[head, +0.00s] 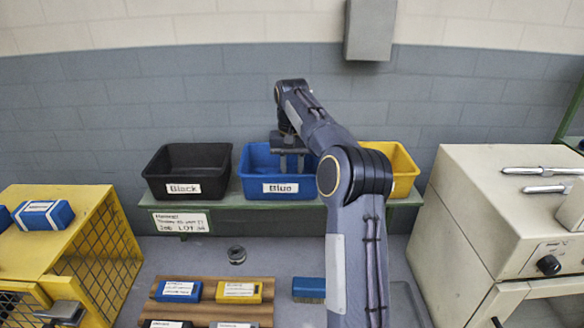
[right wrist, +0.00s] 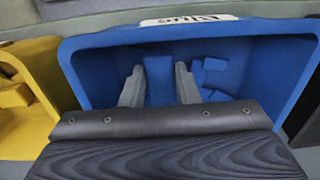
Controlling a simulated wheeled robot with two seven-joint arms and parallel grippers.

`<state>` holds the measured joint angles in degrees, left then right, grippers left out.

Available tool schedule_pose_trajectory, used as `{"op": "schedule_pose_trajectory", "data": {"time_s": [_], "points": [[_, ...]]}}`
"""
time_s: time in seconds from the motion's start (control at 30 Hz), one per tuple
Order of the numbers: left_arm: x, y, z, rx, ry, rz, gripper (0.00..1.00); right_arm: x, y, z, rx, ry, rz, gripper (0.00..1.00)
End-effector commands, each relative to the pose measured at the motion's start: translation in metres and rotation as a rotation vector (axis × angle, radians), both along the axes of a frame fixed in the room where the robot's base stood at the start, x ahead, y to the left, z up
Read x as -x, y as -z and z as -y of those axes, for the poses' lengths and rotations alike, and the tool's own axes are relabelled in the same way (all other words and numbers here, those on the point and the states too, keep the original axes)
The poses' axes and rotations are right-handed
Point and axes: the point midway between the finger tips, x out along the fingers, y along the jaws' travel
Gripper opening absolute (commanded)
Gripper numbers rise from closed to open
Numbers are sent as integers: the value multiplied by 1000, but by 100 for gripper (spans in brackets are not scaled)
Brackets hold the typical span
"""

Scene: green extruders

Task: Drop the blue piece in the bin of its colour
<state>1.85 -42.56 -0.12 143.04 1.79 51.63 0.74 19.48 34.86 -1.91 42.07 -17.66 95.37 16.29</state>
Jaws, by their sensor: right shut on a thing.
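The blue bin (head: 262,187), labelled "Blue", stands in the middle of the green shelf; its wall also fills most of the right wrist view (right wrist: 285,50). My right gripper (head: 291,168) points down into the bin's opening. In the right wrist view, its two grey fingers (right wrist: 158,92) are shut on a blue piece (right wrist: 158,78). Other blue pieces (right wrist: 212,70) lie inside the bin, to the right of the fingers.
A black bin (head: 187,187) stands left of the blue bin and a yellow bin (head: 402,170) right of it, partly behind my arm. A wooden rack (head: 208,308) with labelled pieces lies below. A yellow cage (head: 95,235) and a cream machine (head: 470,215) flank the space.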

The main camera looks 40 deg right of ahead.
Motion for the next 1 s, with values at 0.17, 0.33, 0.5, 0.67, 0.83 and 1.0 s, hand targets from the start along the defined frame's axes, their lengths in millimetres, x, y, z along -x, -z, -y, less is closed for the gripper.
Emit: {"op": "schedule_pose_trajectory", "data": {"time_s": [0.17, 0.33, 0.5, 0.67, 0.83, 1.0], "points": [[0, 0, 0, 0, 0, 0, 36, 0, 0, 0, 1, 0, 1, 6], [0, 2, 0, 0, 0, 0, 36, 0, 4, 0, -1, 0, -1, 6], [0, 3, 0, 0, 0, 0, 36, 0, 9, 0, -1, 0, -1, 6], [0, 4, 0, 0, 0, 0, 36, 0, 12, 0, 0, 0, 0, 6], [0, 4, 0, 0, 0, 0, 36, 0, 12, 0, 0, 0, 0, 44], [0, 4, 0, 0, 0, 0, 36, 0, 12, 0, 0, 0, 0, 50]]}}
